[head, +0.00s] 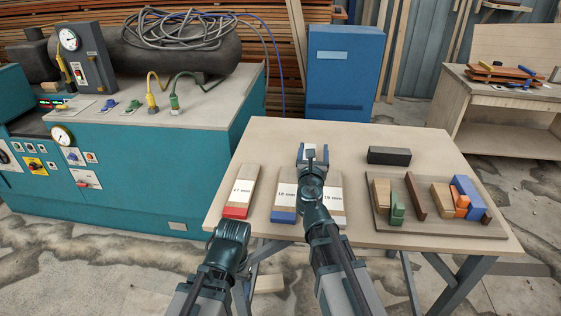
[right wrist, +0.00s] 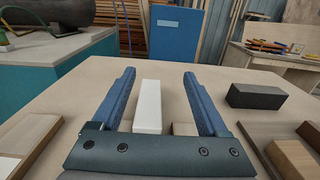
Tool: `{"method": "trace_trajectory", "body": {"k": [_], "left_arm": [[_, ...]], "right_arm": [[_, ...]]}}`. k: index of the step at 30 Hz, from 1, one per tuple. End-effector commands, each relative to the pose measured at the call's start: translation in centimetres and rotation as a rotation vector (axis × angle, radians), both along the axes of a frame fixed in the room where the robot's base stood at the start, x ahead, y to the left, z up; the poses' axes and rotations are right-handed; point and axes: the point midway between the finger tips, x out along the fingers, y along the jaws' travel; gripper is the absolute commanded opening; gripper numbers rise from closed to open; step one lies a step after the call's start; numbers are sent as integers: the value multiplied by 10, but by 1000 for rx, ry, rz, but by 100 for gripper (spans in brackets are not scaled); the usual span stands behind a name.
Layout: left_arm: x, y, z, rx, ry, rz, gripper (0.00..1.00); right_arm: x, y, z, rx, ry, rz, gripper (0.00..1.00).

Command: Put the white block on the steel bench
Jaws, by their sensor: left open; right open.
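The white block (right wrist: 149,105) lies on the wooden table top in the right wrist view, between the two blue fingers of my right gripper (right wrist: 158,85), with a gap on each side. In the head view that gripper (head: 313,155) is over the middle of the table, open, and mostly hides the block. My left gripper (head: 232,232) is low, by the table's front left edge; it is open and holds nothing that I can see. I cannot tell which surface is the steel bench.
The table (head: 375,135) has marked boards (head: 240,188) at the front and a black block (head: 389,155) at the back right. A tray (head: 440,232) with coloured blocks lies right. A teal machine (head: 130,180), a blue cabinet (head: 343,80) and a wooden workbench (head: 495,100) stand around.

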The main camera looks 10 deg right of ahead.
Motion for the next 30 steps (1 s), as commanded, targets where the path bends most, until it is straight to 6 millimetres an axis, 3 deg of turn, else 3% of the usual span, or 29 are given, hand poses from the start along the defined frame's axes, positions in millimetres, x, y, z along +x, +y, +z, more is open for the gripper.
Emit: {"method": "trace_trajectory", "body": {"k": [8,24,26,30], "left_arm": [[0,0,-17,0,0,0,85],[0,0,-87,0,0,-1,85],[0,0,-80,0,0,-1,85],[0,0,-80,0,0,-1,85]], "right_arm": [[0,0,-17,0,0,0,90],[0,0,-87,0,0,0,90],[11,-2,-80,0,0,-1,90],[13,-4,-80,0,0,0,90]]}}
